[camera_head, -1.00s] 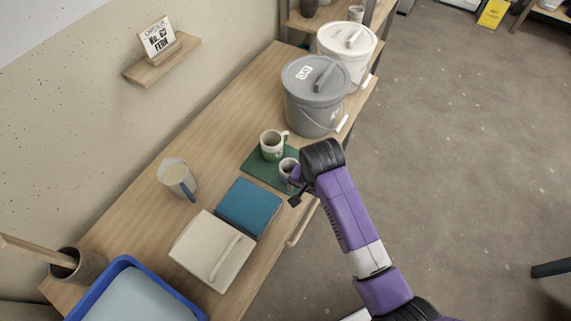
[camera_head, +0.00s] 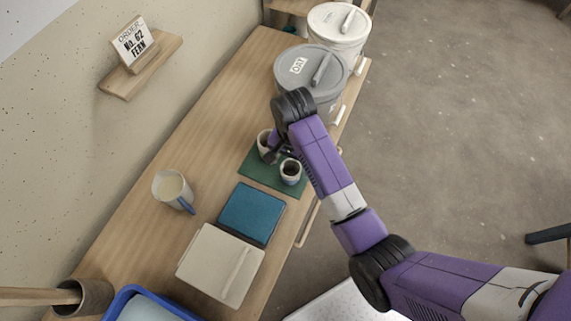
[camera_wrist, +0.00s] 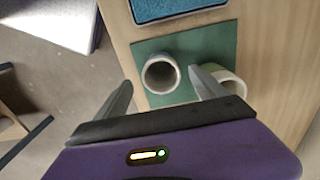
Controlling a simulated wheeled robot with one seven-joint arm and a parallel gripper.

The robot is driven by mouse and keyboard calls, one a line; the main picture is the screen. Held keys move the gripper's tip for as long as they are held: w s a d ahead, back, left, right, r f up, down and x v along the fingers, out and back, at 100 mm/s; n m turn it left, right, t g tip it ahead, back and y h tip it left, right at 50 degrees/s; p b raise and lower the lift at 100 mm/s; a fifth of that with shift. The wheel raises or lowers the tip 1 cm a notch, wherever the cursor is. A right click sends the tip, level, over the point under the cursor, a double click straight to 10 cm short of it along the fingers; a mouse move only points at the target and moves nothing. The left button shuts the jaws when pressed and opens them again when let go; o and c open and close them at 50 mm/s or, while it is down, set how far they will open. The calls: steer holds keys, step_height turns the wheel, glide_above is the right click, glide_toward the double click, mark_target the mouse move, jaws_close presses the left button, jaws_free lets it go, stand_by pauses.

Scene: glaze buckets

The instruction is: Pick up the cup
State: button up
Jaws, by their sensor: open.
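Two cups stand on a green mat (camera_head: 256,171). The small white-and-dark cup (camera_head: 290,172) is near the mat's right edge; it also shows in the wrist view (camera_wrist: 161,75). The second cup (camera_head: 264,141), pale with a green band, is behind it and partly hidden by my gripper. In the wrist view the second cup (camera_wrist: 232,82) is outside my right finger. My gripper (camera_head: 281,151) is open and empty above the mat. In the wrist view the small cup lies between the line of my fingertips, just ahead of them; contact cannot be told.
A grey lidded bucket (camera_head: 310,75) stands close behind the cups, with a white bucket (camera_head: 338,30) farther back. A blue book-like block (camera_head: 250,213) and a cream lidded box (camera_head: 222,265) lie in front. A jug (camera_head: 172,188) stands left; wood between is bare.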

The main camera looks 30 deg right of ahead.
mark_target(291, 173)
steer(key=shift+w+f, duration=0.1)
steer(key=shift+f, duration=3.75)
steer(key=c, duration=1.6)
steer(key=shift+r, duration=0.1)
